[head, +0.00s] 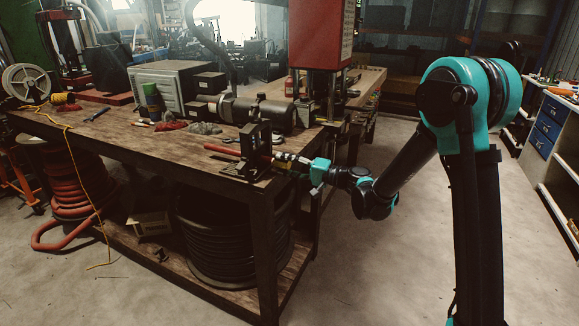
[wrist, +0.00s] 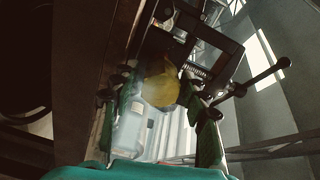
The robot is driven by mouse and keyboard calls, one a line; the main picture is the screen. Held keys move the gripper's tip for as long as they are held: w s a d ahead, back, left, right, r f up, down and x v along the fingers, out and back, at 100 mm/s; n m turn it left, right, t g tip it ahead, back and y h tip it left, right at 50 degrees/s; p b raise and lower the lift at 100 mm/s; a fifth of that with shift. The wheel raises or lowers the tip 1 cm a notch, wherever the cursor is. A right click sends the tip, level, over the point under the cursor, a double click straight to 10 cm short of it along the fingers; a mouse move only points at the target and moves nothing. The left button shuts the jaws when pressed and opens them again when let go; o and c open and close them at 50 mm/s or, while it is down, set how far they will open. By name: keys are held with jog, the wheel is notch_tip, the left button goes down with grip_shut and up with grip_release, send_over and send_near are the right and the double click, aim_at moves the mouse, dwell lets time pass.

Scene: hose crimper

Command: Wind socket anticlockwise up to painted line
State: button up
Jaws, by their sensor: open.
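My gripper (head: 296,161) is at the right end of the bench, in front of a dark upright clamp (head: 248,143). A red hose (head: 222,150) sticks out of the clamp's left side. In the wrist view my gripper (wrist: 163,100) is open, with one finger on each side of a rounded yellowish piece (wrist: 160,86), which seems to be the socket. I cannot tell whether the fingers touch it. No painted line can be made out. In the head view the socket is too small and covered to tell apart.
The wooden bench (head: 140,146) carries a grey cylindrical machine part (head: 270,113), a grey box (head: 168,85) and small tools. A red press (head: 321,35) stands behind. A clamp handle (wrist: 262,76) juts out in the wrist view.

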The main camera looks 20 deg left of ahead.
aim_at(289, 165)
jog(key=shift+s+d, duration=0.2)
jog(key=shift+d, duration=2.3)
jog(key=d+m, duration=0.1)
jog(key=m, duration=0.2)
jog(key=d+m, duration=0.1)
jog(key=m, duration=0.1)
jog(key=shift+d+m, duration=0.15)
jog(key=shift+m, duration=0.25)
jog(key=shift+w+a+m, duration=0.1)
jog(key=shift+a+m, duration=1.45)
jog(key=shift+a, duration=0.45)
jog(key=shift+w+a+m, duration=0.1)
jog(key=shift+a+m, duration=1.45)
jog(key=shift+a, duration=0.4)
jog(key=shift+c, duration=0.3)
